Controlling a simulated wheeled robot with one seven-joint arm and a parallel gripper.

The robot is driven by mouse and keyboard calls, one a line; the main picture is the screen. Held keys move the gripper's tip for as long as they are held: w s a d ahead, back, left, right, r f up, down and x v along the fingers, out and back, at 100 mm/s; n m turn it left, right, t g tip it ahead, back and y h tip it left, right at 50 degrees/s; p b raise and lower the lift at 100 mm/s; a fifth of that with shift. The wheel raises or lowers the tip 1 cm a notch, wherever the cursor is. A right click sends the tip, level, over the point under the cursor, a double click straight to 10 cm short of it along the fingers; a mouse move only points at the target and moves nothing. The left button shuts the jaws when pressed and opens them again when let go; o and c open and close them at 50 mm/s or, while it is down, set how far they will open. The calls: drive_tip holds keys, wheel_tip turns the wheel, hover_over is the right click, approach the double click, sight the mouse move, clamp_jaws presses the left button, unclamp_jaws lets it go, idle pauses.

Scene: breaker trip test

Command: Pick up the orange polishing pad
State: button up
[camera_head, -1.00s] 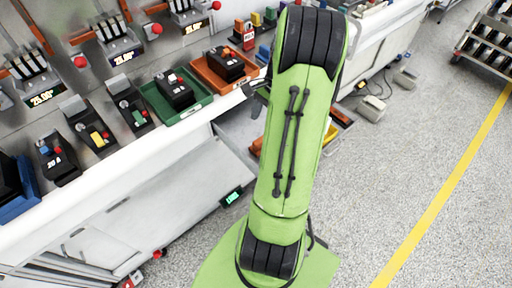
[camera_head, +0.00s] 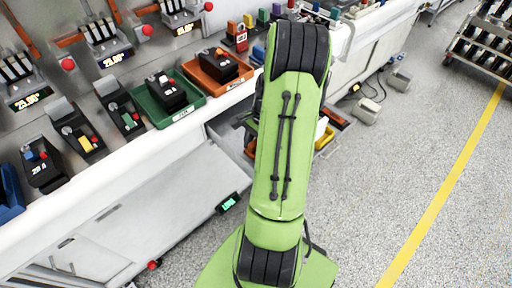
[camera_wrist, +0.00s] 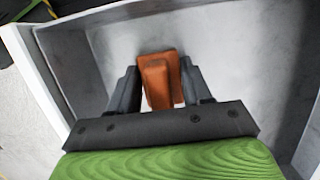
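The orange polishing pad (camera_wrist: 160,80), a small block with a raised grip on top, lies in a pale grey open drawer or bin (camera_wrist: 240,45) in the wrist view. My gripper (camera_wrist: 160,90) is over it, with one dark finger on each side of the pad. The fingers are apart; a narrow gap seems to show at each side, but contact is hard to judge. In the head view my green arm hides the pad and most of the gripper, which is down by the open drawer (camera_head: 230,135) under the counter.
The drawer walls stand close around my gripper. Above it, the counter carries a green tray (camera_head: 190,108) and an orange tray (camera_head: 218,85) with black breakers. A yellow item (camera_head: 325,137) sits right of my arm.

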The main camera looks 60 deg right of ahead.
drive_tip(key=c, duration=0.5)
drive_tip(key=shift+r, duration=0.1)
wheel_tip(320, 180, up, 10)
drive_tip(key=p, duration=0.3)
